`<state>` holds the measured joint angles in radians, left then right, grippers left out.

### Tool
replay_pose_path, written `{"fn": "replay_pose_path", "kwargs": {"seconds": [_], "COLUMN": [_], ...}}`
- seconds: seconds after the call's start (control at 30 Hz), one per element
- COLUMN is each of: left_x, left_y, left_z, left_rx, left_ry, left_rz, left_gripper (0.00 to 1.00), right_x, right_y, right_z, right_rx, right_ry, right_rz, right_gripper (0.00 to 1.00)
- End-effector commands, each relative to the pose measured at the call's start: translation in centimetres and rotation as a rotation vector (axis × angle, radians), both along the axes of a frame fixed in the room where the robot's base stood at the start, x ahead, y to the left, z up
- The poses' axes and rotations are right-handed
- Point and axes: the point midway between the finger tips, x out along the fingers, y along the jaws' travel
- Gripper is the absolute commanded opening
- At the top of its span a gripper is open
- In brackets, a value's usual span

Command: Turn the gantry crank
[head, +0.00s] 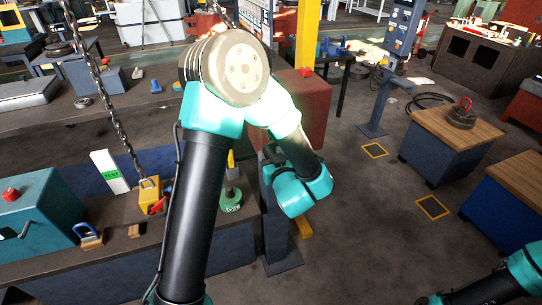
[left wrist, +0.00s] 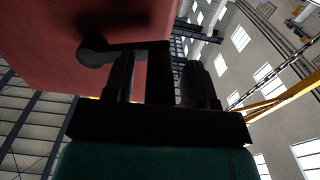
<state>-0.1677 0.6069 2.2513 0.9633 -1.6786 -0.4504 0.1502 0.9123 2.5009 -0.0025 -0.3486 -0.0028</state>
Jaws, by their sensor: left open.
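The red housing (head: 306,100) stands by a yellow post, partly behind my left arm in the head view. In the left wrist view the red housing (left wrist: 70,30) fills the upper left. A dark crank (left wrist: 118,47) with a round end shows against it. My left gripper (left wrist: 160,66) is open, with a dark part of the crank appearing between its two fingers. Contact cannot be told. In the head view my left gripper is mostly hidden by my arm, below the housing.
A chain hoist with a yellow block (head: 150,195) hangs at the left, above a dark bench. A teal box (head: 38,222) with a red button stands there too. A wood-topped cabinet (head: 455,130) stands at the right.

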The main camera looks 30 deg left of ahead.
Motion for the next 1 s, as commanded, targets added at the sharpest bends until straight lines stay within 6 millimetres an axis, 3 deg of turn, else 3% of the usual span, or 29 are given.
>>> {"fn": "replay_pose_path", "kwargs": {"seconds": [0.07,0.57,1.0], "left_x": [-0.01,-0.03,0.22], "left_y": [-0.01,-0.02,-0.46], "left_z": [0.0,0.0,0.1], "left_rx": [0.0,0.0,0.007], "left_ry": [0.0,0.0,0.008], "left_rz": [0.0,0.0,-0.008], "left_gripper": [0.49,0.01,0.0], "right_x": [0.0,0.0,0.0], "right_y": [0.0,0.0,0.0], "right_z": [0.0,0.0,0.0], "right_rx": [0.0,0.0,0.0], "right_ry": [0.0,0.0,0.0], "right_rz": [0.0,0.0,0.0], "right_gripper": [0.0,0.0,0.0]}}
